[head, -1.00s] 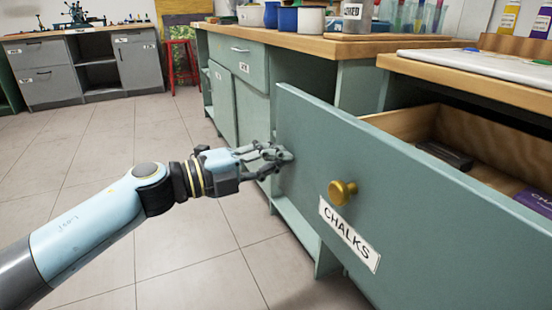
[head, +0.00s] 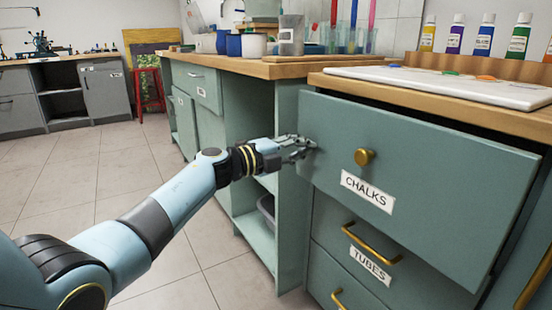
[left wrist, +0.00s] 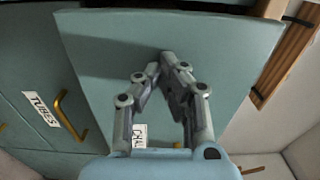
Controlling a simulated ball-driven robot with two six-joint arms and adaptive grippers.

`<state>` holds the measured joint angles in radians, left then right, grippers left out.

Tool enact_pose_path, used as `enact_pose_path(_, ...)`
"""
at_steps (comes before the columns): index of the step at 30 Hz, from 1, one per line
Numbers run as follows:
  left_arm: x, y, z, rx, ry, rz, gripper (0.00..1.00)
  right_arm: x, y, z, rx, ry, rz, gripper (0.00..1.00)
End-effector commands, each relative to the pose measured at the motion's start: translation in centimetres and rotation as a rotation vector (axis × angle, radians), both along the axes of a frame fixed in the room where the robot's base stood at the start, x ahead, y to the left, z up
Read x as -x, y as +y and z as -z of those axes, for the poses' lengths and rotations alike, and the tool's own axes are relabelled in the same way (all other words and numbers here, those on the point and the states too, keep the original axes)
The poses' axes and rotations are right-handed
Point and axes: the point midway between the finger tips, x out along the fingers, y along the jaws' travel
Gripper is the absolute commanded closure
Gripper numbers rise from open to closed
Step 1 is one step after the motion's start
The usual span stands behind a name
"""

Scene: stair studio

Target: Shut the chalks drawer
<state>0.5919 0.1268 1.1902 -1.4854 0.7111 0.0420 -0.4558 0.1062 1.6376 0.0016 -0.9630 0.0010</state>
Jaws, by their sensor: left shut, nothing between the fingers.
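The chalks drawer (head: 420,185) has a green front with a brass knob (head: 365,157) and a CHALKS label (head: 367,191). Its front still stands out from the cabinet, with a dark gap behind its top edge. Its inside is hidden in the head view. My left gripper (head: 312,145) is shut and empty, its fingertips at the left part of the drawer front, left of the knob. In the left wrist view the closed fingers (left wrist: 166,58) point at the drawer front (left wrist: 225,55) and appear to touch it; the label is partly hidden behind them. My right gripper is not in view.
The tubes drawer (head: 335,245) with a brass bar handle lies below. A white board (head: 450,84) and paint bottles stand on the worktop above. An open shelf bay (head: 255,225) is left of the drawers. The tiled floor at left is clear.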

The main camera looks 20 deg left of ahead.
Motion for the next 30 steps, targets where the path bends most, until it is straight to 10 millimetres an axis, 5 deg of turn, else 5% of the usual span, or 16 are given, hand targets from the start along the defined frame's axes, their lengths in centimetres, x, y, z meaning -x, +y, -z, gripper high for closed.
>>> enact_pose_path(12,-5.2,-4.0,0.3,-0.001,0.001,-0.001,1.00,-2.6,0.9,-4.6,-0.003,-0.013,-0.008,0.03)
enact_pose_path(30,-6.0,-4.6,-0.2,0.001,-0.004,-0.004,1.00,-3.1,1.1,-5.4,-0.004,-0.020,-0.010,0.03)
